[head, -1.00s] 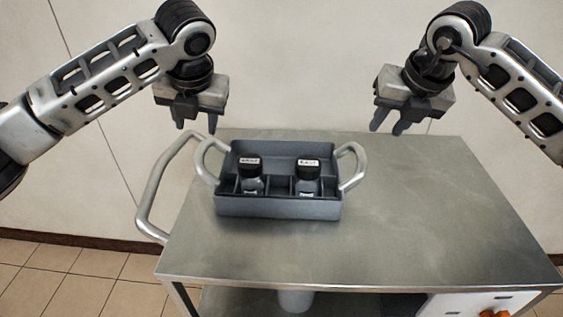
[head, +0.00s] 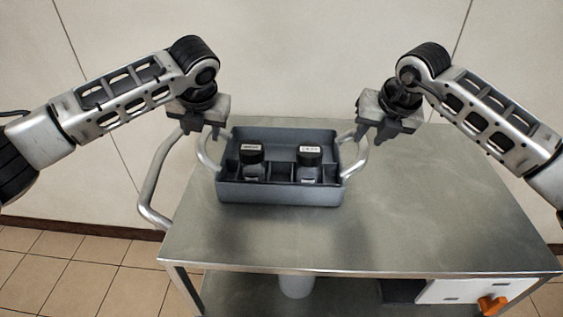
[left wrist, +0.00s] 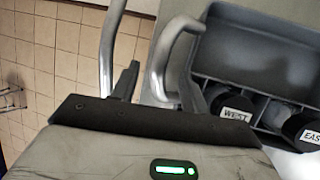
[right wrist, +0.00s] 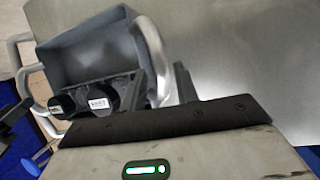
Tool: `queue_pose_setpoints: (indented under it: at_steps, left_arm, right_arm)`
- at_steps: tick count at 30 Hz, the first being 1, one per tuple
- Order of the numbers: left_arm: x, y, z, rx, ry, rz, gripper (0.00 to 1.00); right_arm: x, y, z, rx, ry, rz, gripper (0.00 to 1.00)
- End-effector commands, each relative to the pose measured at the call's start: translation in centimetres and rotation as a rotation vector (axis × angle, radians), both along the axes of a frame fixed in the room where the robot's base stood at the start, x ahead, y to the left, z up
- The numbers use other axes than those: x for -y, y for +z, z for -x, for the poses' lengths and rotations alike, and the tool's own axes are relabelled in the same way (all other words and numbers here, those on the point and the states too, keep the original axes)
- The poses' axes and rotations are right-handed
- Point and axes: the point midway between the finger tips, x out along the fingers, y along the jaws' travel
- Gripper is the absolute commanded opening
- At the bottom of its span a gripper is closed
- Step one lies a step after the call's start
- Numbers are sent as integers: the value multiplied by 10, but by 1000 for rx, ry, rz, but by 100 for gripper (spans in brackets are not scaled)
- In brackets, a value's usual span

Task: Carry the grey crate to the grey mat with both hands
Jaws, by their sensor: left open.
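The grey crate (head: 280,193) sits upright on the steel cart top, with a pale loop handle at each side. Two dark-capped bottles stand in its front compartments, the west bottle (left wrist: 237,104) and the east bottle (right wrist: 100,98). My left gripper (head: 207,134) is open at the left handle (head: 207,158); in the left wrist view the handle shows between its fingers. My right gripper (head: 372,139) is open at the right handle (head: 361,160); in the right wrist view that handle (right wrist: 154,50) appears between its fingers. Contact cannot be told. No grey mat is in view.
The steel cart top (head: 430,220) is clear to the right of the crate and in front of it. A cart push handle (head: 154,188) curves out at the left. A wall stands close behind.

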Motion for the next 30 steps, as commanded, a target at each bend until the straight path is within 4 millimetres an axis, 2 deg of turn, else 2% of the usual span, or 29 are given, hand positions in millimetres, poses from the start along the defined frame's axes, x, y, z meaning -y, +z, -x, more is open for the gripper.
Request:
queue_pose_setpoints:
  at_steps: [3, 10, 15, 24, 25, 27, 28, 29, 30]
  left_arm:
    - [-5, -22, -8, -3, 2, 0, 45]
    - [-12, -51, -21, -1, 0, 0, 45]
    - [-14, -60, -25, 0, 0, 1, 45]
    - [-14, -61, -25, 0, 0, 1, 45]
    - [-14, -61, -25, 0, 0, 1, 40]
    - [-14, -61, -25, 0, 0, 1, 20]
    - [-14, -60, -25, 0, 0, 1, 12]
    - [-14, -60, -25, 0, 0, 1, 3]
    - [-14, -60, -25, 0, 0, 1, 0]
  right_arm:
    - [-4, -23, -9, -4, 0, -1, 31]
    - [-8, -52, -21, -2, -1, 0, 31]
    - [-9, -60, -25, 0, 0, 1, 31]
    - [-10, -61, -26, 0, 1, 0, 31]
    - [-10, -61, -26, 0, 0, 0, 25]
    - [-9, -61, -26, 0, 0, 0, 6]
    - [-9, -61, -26, 0, 0, 0, 0]
    - [-9, -61, -26, 0, 0, 0, 0]
    - [-9, -61, -26, 0, 0, 0, 0]
